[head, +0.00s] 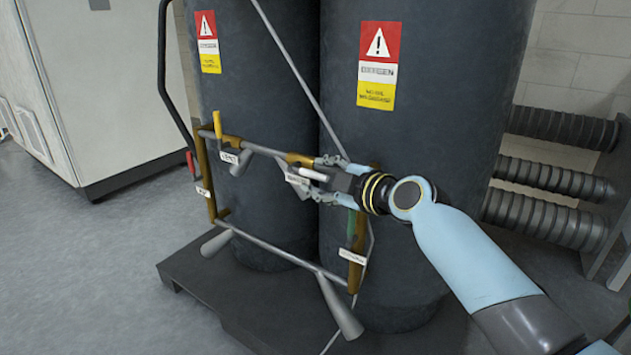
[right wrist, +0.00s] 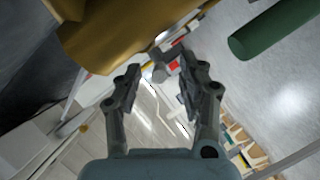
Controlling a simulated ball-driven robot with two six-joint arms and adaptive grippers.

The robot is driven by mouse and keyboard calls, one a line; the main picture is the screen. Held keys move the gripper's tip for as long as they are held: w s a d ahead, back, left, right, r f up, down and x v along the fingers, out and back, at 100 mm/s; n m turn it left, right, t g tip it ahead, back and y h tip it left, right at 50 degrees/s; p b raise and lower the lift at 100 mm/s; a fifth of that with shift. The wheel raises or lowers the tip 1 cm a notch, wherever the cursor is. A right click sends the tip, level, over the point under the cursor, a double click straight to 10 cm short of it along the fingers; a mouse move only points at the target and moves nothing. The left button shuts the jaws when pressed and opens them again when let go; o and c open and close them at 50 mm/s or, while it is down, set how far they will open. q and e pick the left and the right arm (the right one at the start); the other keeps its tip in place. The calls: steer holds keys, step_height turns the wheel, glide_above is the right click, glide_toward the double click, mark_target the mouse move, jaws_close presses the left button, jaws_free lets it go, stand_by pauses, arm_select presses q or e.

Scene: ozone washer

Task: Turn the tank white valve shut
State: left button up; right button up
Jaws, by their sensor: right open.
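The white valve handle (head: 313,174) is on the pipe frame in front of the two dark tanks, beside a small tag. My right gripper (head: 326,178) comes in from the right, its two fingers spread above and below the white handle. It is open and does not appear to be closed on it. In the right wrist view, the open fingers (right wrist: 158,92) point at the piping; I cannot clearly tell the white handle there. My left gripper is not in view.
Pipe frame (head: 270,252) carries a yellow handle (head: 218,124), a red handle (head: 190,165) and a green handle (head: 352,222), which also shows in the right wrist view (right wrist: 275,30). Dark tanks (head: 420,110) stand close behind. A white cabinet (head: 105,85) is at left, with open floor before it.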

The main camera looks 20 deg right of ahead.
steer(key=shift+x, duration=0.95)
steer(key=shift+c, duration=0.5)
jaws_close()
